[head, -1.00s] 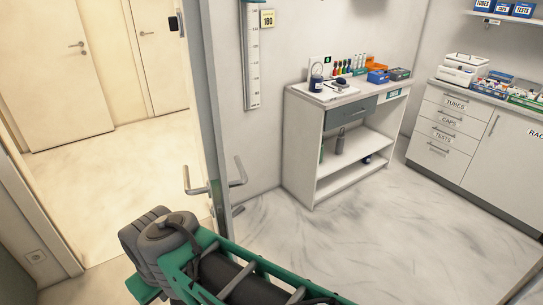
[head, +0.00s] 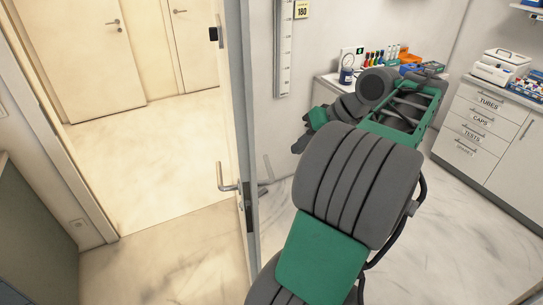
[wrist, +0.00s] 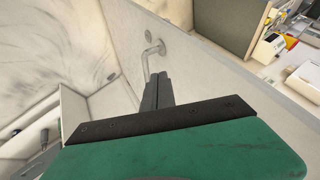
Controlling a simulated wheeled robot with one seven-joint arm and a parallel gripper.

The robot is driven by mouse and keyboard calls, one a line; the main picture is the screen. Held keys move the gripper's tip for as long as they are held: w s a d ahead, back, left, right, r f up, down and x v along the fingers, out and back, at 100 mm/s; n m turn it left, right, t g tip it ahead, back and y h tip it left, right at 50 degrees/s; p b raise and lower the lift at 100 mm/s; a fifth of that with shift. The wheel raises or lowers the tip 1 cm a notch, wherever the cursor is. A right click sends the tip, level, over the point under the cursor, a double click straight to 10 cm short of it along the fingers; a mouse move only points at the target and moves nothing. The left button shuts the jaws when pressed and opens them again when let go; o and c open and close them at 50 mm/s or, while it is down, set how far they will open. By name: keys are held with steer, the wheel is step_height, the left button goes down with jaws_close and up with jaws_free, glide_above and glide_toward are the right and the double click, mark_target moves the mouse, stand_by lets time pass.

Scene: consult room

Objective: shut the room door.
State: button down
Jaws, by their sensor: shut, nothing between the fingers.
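The room door (head: 243,120) stands open, seen nearly edge-on in the head view. A lever handle (head: 228,187) sticks out from its left side, beside the latch plate on its edge. In the wrist view a metal lever handle (wrist: 152,52) stands out from a pale, slanting door face (wrist: 215,85). My gripper (wrist: 158,90) has its fingers together and empty, just in front of that handle; I cannot tell whether they touch. In the head view my gripper (head: 306,133) is to the right of the door, partly hidden by my arm.
The doorway on the left opens onto a bright corridor floor (head: 150,160) with closed doors beyond. A side table (head: 327,92) with small items stands behind my arm. A drawer cabinet (head: 478,130) is at the right. The floor at the lower right is clear.

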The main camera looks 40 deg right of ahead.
steer(key=w+a+f+b, duration=0.5)
steer(key=w+f+b, duration=0.2)
steer(key=w+f, duration=0.1)
steer(key=shift+a, duration=0.25)
steer(key=shift+a+b, duration=0.1)
steer(key=shift+b, duration=0.2)
